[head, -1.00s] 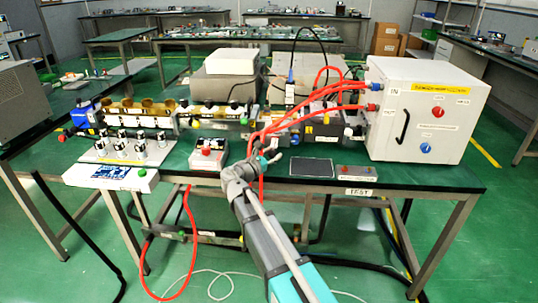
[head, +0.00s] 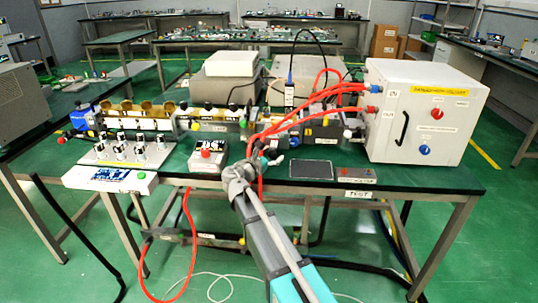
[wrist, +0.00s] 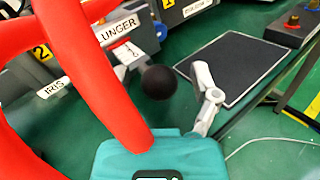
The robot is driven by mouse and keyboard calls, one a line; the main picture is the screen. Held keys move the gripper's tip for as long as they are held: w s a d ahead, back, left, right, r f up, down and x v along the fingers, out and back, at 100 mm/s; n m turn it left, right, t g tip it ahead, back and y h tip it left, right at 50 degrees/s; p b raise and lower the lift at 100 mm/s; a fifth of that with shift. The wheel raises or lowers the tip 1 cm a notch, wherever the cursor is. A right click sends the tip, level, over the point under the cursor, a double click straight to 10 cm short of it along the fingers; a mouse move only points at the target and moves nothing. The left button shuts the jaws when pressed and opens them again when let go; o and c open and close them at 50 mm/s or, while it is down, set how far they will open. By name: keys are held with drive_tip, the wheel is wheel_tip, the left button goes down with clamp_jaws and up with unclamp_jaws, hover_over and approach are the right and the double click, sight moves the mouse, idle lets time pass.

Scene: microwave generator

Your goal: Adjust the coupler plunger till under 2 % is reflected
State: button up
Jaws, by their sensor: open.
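The coupler plunger shows in the wrist view as a black ball knob (wrist: 158,83), below a white label ending in "LUNGER" (wrist: 116,28). My gripper (wrist: 163,72) is open around the knob's sides. Its right finger stands clear to the right of the knob, with a gap. The left finger is mostly hidden behind a red hose; a grey tip shows left of the knob. I cannot tell whether anything touches. In the head view my gripper (head: 268,158) is at the bench front, below the red hoses, and the knob is hard to make out.
Thick red hoses (wrist: 92,85) cross close in front of the wrist camera. An "IRIS" label (wrist: 51,88) is at left. A dark flat pad (head: 311,168) and a small button box (head: 357,173) lie right of my gripper. A white cabinet (head: 418,112) stands at the right.

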drive_tip(key=v, duration=1.2)
idle(0.3)
